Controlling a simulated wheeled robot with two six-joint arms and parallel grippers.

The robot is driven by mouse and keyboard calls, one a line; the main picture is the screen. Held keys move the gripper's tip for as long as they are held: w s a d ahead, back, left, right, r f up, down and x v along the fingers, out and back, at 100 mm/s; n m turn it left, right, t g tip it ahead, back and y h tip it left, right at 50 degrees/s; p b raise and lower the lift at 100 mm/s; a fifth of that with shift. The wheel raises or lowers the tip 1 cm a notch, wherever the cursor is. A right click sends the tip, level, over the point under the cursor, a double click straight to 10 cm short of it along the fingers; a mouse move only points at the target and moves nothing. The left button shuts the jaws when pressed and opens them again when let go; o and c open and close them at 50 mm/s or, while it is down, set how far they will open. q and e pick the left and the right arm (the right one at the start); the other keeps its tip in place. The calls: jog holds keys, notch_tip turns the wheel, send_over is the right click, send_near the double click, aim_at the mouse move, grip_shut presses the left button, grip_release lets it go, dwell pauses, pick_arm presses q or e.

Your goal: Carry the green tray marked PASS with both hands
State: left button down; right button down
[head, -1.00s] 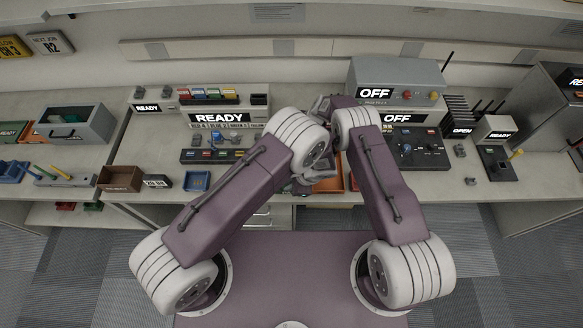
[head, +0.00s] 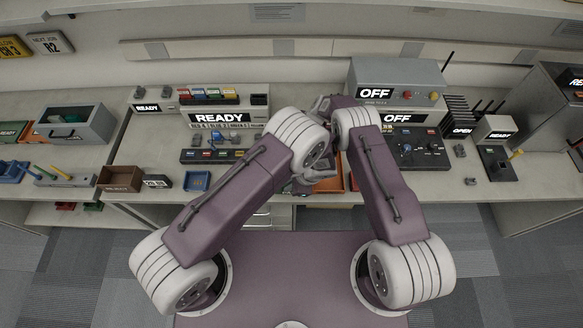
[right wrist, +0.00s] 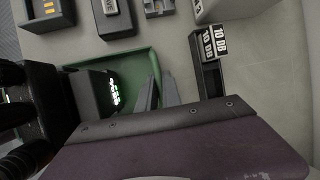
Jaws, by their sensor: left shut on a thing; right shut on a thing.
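The green tray (right wrist: 152,62) shows in the right wrist view, with a dark device (right wrist: 98,92) bearing a lit green display inside it. My right gripper (right wrist: 158,92) is shut on the tray's wall, one finger on each side. In the head view the tray is hidden behind my arms, and its PASS mark is not readable. My left gripper (head: 303,182) is shut at the bench's front, beside an orange bin. What lies between its fingers is hidden there; the tray is the likely thing. My right gripper is hidden in the head view.
The orange bin (head: 328,184) sits close to my left gripper. A READY panel (head: 218,118) and a blue bin (head: 197,181) stand to the left. A grey OFF box (head: 398,78) and a dark control panel (head: 415,150) stand to the right. Floor is clear at both sides.

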pick_arm(q)
jog(key=shift+r, duration=0.1)
pick_arm(e)
jog(key=shift+r, duration=0.15)
dwell(0.3)
